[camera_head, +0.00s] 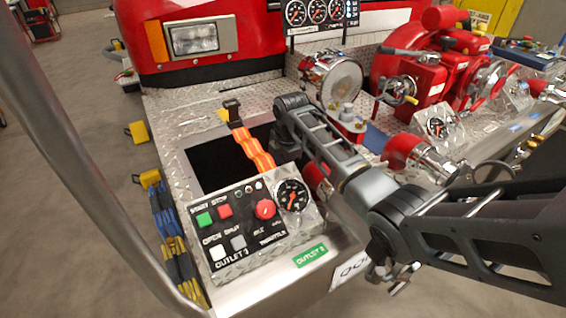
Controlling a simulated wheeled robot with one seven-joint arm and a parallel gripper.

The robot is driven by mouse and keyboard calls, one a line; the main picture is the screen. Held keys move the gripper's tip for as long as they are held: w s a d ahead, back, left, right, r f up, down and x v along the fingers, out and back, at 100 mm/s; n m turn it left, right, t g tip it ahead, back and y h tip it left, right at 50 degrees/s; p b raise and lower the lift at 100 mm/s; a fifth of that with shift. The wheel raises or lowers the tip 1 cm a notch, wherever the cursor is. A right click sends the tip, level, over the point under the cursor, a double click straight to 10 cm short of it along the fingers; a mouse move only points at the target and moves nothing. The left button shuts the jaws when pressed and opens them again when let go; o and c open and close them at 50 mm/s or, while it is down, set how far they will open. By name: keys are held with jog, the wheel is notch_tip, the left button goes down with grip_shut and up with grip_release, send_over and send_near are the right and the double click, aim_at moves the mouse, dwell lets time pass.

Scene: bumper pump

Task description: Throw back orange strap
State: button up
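The orange strap (254,150) runs across a dark rectangular opening (208,164) in the diamond-plate bumper. A black buckle (232,110) with a yellow piece beside it is at its far end. The near end of the strap meets the back of the control panel. My arm reaches in from the right, and its dark end part (288,140) hangs over the right side of the opening, close beside the strap. My fingertips cannot be made out, and I cannot tell whether they touch the strap.
The control panel (254,230) with buttons, a red knob and a gauge stands just in front of the opening. A large red pump (430,75) with valves is at the right. A curved grey rail (85,160) crosses the left side.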

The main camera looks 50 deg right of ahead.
jog(key=shift+c, duration=0.3)
grip_shut()
jog(key=shift+f, duration=0.1)
